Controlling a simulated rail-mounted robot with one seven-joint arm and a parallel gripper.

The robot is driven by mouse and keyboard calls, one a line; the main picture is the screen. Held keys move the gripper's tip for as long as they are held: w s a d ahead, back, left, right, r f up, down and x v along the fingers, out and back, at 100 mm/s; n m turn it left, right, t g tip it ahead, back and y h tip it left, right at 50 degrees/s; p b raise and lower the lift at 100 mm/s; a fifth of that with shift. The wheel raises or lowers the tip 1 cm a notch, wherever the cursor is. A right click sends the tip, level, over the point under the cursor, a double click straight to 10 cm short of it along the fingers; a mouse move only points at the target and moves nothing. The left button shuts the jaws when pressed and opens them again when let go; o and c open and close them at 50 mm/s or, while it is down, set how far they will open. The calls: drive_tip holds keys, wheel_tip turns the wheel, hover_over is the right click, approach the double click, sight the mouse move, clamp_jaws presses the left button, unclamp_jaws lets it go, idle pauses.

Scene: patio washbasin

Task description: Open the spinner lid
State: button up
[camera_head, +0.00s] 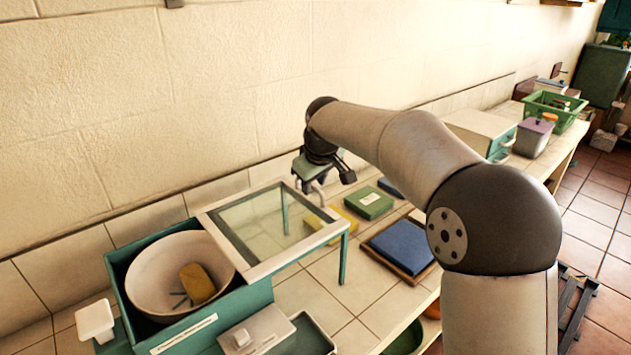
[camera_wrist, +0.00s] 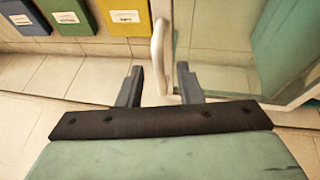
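The spinner is a teal box (camera_head: 205,318) at the lower left of the head view, with a white bowl (camera_head: 150,270) inside and a yellow block in the bowl. The bowl is uncovered from above. A pale-framed glass panel (camera_head: 262,235), apparently the lid, extends right of the box, with a teal support under its right side. In the wrist view, a pale curved handle (camera_wrist: 158,45) stands beside the glass panel (camera_wrist: 225,35). My gripper (camera_wrist: 160,86) is open, fingers on either side of the handle's near end, with visible gaps. In the head view my gripper (camera_head: 322,184) is by the panel's far right corner.
A white drawer box (camera_head: 480,128) and a green basket (camera_head: 553,108) stand farther along the counter. The tiled wall runs close behind.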

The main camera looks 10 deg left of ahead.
drive_tip(key=b+v, duration=0.1)
drive_tip(key=v, duration=1.6)
drive_tip(key=shift+r, duration=0.2)
drive_tip(key=shift+s, duration=0.15)
drive_tip(key=s+d+f+m+g+h, duration=0.1)
drive_tip(key=s+d+f+m, duration=0.2)
drive_tip(key=s+d+f, duration=0.5)
drive_tip(key=s+d+f+m+g+h, duration=0.1)
drive_tip(key=s+d+f+m, duration=0.25)
drive_tip(key=d+f, duration=0.45)
drive_tip(key=s+d+f+m+g, duration=0.1)
drive_tip(key=s+d+f+m, duration=0.1)
drive_tip(key=s+d+f, duration=0.3)
drive_tip(key=s+d+f+m, duration=0.2)
drive_tip(key=s+d+f, duration=0.4)
drive_tip(key=s, duration=0.6)
drive_tip(key=shift+f+g, duration=0.25)
drive_tip(key=shift+g, duration=0.15)
